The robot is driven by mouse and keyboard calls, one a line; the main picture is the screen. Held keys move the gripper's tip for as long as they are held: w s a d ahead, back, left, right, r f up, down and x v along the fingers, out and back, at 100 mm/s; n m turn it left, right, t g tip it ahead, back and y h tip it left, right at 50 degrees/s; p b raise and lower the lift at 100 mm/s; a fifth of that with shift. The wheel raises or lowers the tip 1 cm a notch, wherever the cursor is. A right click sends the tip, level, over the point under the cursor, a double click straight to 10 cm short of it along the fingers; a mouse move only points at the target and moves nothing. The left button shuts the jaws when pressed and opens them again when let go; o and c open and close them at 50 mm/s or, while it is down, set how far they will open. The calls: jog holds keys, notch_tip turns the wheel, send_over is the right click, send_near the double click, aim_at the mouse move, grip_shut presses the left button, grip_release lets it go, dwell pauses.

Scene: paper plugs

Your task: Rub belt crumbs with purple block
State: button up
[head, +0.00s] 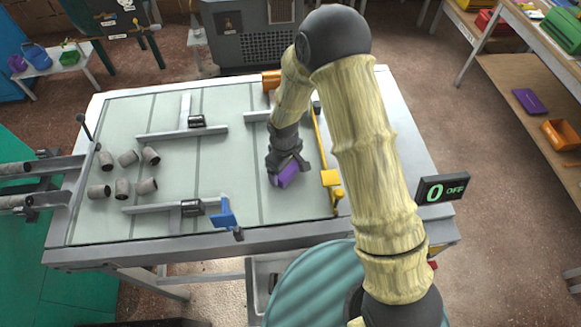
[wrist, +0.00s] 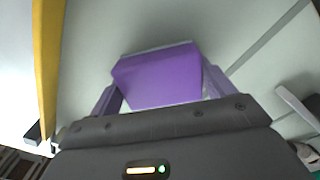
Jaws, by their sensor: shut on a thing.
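My gripper (head: 285,166) is over the right part of the pale belt (head: 235,140) in the head view, pointing down. It is shut on the purple block (head: 289,176). In the wrist view the purple block (wrist: 158,76) sits between the two fingers of my gripper (wrist: 160,98), with the pale belt surface beyond it. I cannot tell whether the block touches the belt. No crumbs can be made out on the belt; the gripper and block hide a small patch.
Several grey cylindrical plugs (head: 127,158) lie at the belt's left end. Grey guide bars (head: 182,132) stand on the belt, with a blue piece (head: 224,212) at the front. A yellow bar (head: 322,145) runs along the right.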

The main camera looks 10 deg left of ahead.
jog(key=shift+s+a+f, duration=0.1)
jog(key=shift+s+a, duration=0.05)
jog(key=shift+a, duration=0.15)
jog(key=shift+s+a, duration=0.2)
jog(key=shift+a, duration=0.65)
jog(key=shift+s+a, duration=0.2)
jog(key=shift+a, duration=0.65)
jog(key=shift+w, duration=0.1)
jog(key=shift+w, duration=0.65)
jog(key=shift+w, duration=0.1)
jog(key=shift+w+d, duration=0.2)
jog(key=shift+d, duration=0.65)
jog(key=shift+w+d, duration=0.2)
jog(key=shift+d, duration=0.65)
